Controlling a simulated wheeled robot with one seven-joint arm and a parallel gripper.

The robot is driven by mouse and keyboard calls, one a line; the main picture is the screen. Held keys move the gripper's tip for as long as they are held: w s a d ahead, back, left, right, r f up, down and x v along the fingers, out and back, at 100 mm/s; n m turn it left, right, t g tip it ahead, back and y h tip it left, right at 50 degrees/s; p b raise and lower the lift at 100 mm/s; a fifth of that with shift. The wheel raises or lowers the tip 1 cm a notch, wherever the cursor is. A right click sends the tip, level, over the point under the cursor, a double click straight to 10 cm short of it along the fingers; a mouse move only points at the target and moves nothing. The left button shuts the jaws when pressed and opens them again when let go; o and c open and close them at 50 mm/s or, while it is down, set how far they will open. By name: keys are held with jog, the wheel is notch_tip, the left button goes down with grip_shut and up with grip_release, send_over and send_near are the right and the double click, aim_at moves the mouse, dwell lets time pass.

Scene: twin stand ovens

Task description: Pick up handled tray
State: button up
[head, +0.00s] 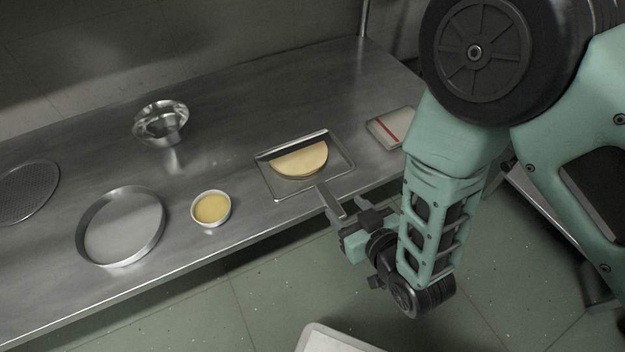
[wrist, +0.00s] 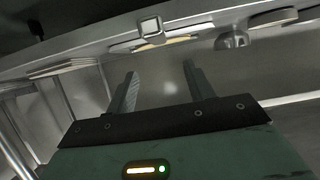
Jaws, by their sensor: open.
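The handled tray (head: 338,164) is a shallow, rectangular metal tray on the steel table. A folded, half-round flat piece of dough or bread (head: 299,159) lies in it. Its handle (head: 329,201) sticks out past the table's front edge. My gripper (head: 349,217) is by the handle's outer end in the head view, open. In the wrist view, the two fingers (wrist: 159,70) are spread with nothing between them. The handle's end (wrist: 150,27) shows beyond the fingertips, above and slightly left of the gap. Whether the fingers touch the handle in the head view is hard to tell.
A small bowl of yellow filling (head: 211,208) and a round pan (head: 122,228) stand left of the tray. A metal bowl (head: 161,124) and a perforated disc (head: 28,192) are farther off. A flat, red-striped item (head: 387,130) lies right. The table's front edge is close to my gripper.

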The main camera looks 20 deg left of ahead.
aim_at(323, 187)
jog(key=b+x, duration=0.1)
jog(key=x, duration=0.4)
jog(key=shift+b, duration=0.35)
jog(key=b+x, duration=0.1)
jog(key=x, duration=0.1)
jog(key=f+b+x, duration=0.1)
jog(key=b+x, duration=0.1)
jog(key=shift+w+a+b, duration=0.25)
jog(key=shift+a+b, duration=0.1)
grip_shut()
